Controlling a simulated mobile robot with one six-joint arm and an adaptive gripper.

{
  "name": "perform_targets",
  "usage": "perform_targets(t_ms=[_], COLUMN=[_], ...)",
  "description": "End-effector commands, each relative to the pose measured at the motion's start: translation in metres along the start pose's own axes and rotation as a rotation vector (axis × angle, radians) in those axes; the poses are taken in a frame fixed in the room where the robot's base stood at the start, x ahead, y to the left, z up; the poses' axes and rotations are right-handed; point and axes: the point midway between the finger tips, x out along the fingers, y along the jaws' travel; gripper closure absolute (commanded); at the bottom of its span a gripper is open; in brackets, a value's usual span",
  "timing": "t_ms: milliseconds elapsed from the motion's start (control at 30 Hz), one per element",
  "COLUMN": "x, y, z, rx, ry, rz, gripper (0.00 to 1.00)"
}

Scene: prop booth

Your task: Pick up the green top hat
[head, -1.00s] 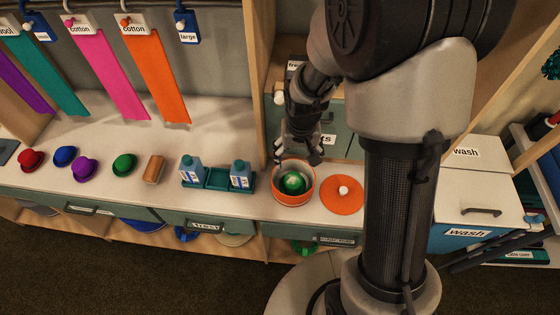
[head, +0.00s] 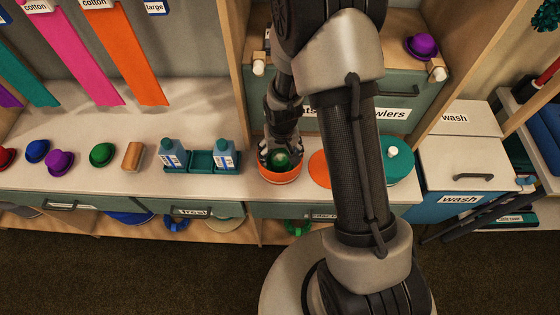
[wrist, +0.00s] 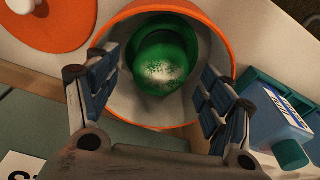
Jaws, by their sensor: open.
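A green hat (head: 280,159) sits inside a round orange box (head: 279,181) on the counter. In the wrist view the hat (wrist: 163,60) shows a round green brim and a crown with pale, dusty specks. The box's orange rim (wrist: 222,35) surrounds it. My gripper (head: 277,156) is at the box's mouth. In the wrist view my gripper (wrist: 160,85) has its fingers spread, one on each side of the hat, with visible gaps to it. How deep the fingertips are in the box is hard to tell.
An orange lid (head: 318,168) lies right of the box, partly behind my arm. Blue bottles (head: 173,154) in a teal tray (head: 201,161) stand to its left. Farther left are a brown brush (head: 133,156) and several small hats, including another green one (head: 102,154).

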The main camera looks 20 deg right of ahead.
Motion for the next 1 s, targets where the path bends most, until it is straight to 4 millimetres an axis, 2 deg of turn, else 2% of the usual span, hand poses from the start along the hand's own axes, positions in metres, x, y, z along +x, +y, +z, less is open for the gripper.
perform_targets(t_ms=[33, 133, 400, 1000], x=[0.013, 0.025, 0.027, 0.027], y=[-0.001, -0.001, -0.001, -0.001], z=[0.002, 0.001, 0.0, 0.001], rx=[-0.002, -0.001, 0.0, 0.0], ry=[-0.004, -0.002, 0.0, 0.0], rz=[0.0, 0.0, -0.001, -0.001], gripper=[0.26, 0.26, 0.27, 0.65])
